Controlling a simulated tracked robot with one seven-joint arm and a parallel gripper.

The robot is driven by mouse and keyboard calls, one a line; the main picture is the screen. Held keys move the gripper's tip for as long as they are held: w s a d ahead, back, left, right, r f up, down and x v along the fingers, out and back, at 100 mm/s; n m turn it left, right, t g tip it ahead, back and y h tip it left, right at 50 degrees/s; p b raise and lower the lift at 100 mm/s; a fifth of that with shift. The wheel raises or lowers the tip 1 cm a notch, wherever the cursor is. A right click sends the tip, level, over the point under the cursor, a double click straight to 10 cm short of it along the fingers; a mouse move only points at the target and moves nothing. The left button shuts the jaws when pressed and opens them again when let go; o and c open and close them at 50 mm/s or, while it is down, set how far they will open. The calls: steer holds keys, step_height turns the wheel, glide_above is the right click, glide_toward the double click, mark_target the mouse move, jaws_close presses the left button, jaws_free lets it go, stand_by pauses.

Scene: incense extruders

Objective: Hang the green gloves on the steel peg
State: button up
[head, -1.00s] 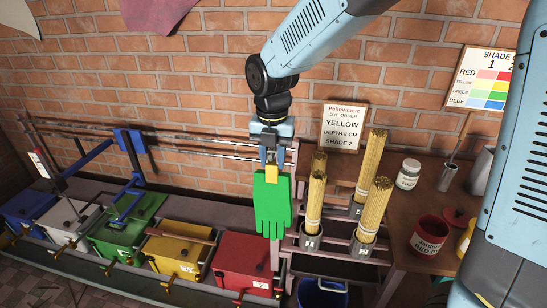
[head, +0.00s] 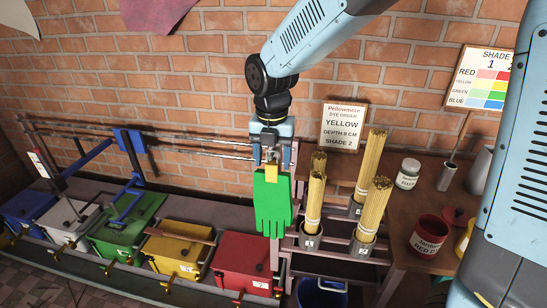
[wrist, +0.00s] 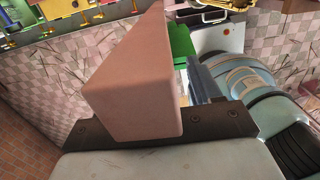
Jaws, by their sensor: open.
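The green gloves (head: 272,205) hang upright, fingers down, at the end of the rack beside the red vat, with a yellow tab (head: 271,172) at their top. My gripper (head: 271,158) is directly above them, its two fingers spread apart on either side of the tab's upper end. The gloves hang level with no visible support from the fingers. The steel peg cannot be made out; my gripper covers that spot. In the wrist view a piece of green (wrist: 181,42), likely the gloves, shows behind a large pinkish block.
Bundles of yellow sticks (head: 373,205) stand in metal cups just right of the gloves. A red vat (head: 245,262) and a yellow vat (head: 175,248) are below left. A rail (head: 190,150) runs along the brick wall. A sign (head: 342,127) stands behind.

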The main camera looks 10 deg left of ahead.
step_height(320, 180, up, 13)
steer(key=s+d+r+m+t+y, duration=0.1)
steer(key=s+d+r+m+t, duration=0.15)
steer(key=d+m, duration=1.45)
steer(key=s+d+f+m+t+h, duration=0.1)
steer(key=s+d+f+m+t, duration=0.1)
steer(key=s+d+m, duration=0.8)
steer(key=d+m, duration=0.3)
steer(key=m, duration=0.5)
steer(key=shift+s+d+f+t, duration=0.15)
steer(key=shift+d+f+t, duration=0.05)
steer(key=shift+d+t, duration=0.15)
